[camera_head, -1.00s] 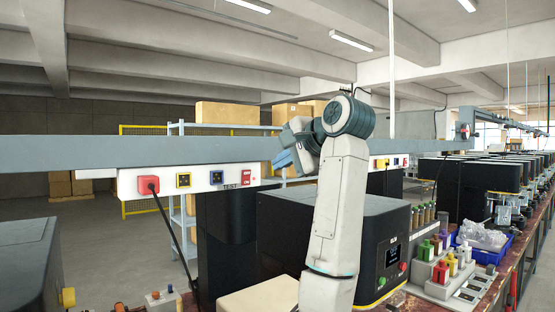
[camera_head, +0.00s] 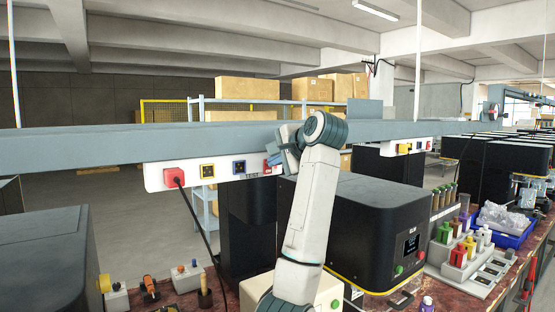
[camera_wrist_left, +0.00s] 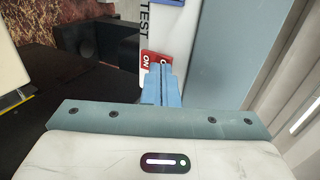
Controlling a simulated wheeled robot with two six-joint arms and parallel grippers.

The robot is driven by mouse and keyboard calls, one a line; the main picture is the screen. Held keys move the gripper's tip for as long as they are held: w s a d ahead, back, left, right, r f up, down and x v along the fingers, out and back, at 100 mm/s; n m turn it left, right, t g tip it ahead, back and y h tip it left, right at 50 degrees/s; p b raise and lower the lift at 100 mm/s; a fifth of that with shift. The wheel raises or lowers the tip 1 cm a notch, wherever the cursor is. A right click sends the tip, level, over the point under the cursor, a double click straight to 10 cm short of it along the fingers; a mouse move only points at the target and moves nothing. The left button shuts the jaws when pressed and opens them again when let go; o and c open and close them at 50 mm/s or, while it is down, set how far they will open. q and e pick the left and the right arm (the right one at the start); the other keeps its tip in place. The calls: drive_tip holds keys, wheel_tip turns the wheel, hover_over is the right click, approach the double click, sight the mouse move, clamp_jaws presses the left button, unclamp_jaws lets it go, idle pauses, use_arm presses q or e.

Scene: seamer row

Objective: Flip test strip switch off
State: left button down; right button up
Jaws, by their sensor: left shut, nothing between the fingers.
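The white test strip (camera_head: 222,173) hangs under the long grey rail in the head view, with the label TEST near its right end. Its red switch (camera_wrist_left: 147,60) shows in the wrist view, with the word ON on the part to the left of the fingers. My left gripper (camera_wrist_left: 160,72) is shut and empty, its blue fingertips right at the switch and covering part of it. I cannot tell whether they touch it. In the head view the left gripper (camera_head: 273,158) is at the strip's right end and hides most of the switch. My right gripper is not in view.
A black machine (camera_head: 370,230) stands close right of my arm. The grey rail (camera_head: 90,147) runs just above the strip.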

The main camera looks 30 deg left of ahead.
use_arm(q)
drive_tip(key=shift+r+p, duration=0.45)
drive_tip(key=shift+r, duration=0.5)
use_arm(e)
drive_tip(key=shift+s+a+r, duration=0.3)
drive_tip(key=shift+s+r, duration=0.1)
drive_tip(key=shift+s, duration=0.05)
use_arm(q)
drive_tip(key=shift+f, duration=0.1)
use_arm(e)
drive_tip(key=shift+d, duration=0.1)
